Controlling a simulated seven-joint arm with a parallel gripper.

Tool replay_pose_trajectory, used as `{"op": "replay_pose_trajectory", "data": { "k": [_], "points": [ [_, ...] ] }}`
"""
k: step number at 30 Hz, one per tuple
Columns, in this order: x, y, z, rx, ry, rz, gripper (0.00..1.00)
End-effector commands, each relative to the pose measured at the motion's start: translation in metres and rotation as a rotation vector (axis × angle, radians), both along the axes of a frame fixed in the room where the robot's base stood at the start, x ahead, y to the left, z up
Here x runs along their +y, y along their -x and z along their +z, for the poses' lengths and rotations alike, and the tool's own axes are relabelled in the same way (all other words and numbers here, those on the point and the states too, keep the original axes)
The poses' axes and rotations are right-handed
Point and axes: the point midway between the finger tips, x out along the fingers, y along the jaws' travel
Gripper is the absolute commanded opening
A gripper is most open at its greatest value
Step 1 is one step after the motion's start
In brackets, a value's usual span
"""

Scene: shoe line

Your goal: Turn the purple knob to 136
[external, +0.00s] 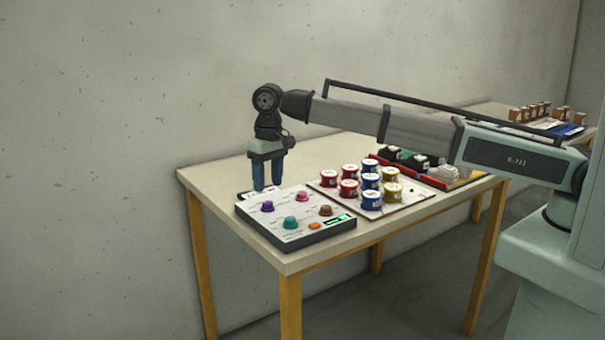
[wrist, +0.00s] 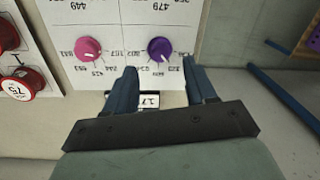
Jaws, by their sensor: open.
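The purple knob (external: 267,206) sits at the back left of a white control panel (external: 320,238). I cannot read a setting of 136 there. My gripper (external: 268,189) points down at the panel's back edge, behind the purple knob. In the wrist view my gripper (wrist: 159,66) is open and empty. Its fingertips lie to either side of and just short of the knob, apart from it.
A pink knob (wrist: 89,46) is beside the purple one. Several round tins (external: 371,199) stand to the right.

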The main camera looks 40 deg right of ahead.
Motion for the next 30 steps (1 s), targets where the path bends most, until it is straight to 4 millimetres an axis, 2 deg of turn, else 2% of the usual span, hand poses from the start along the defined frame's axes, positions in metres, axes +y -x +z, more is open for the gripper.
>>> {"op": "replay_pose_trajectory", "data": {
  "k": [3, 9, 15, 23, 30],
  "points": [
    [0.0, 0.001, -0.019, 0.001, 0.001, 0.0, 0.56],
    [0.002, 0.001, -0.04, 0.0, 0.001, 0.001, 0.56],
    [0.002, 0.001, -0.048, 0.0, 0.0, 0.001, 0.56],
    [0.002, 0.0, -0.049, -0.001, 0.0, 0.001, 0.56],
    [0.002, 0.0, -0.049, -0.001, 0.0, 0.0, 0.35]
  ]
}}
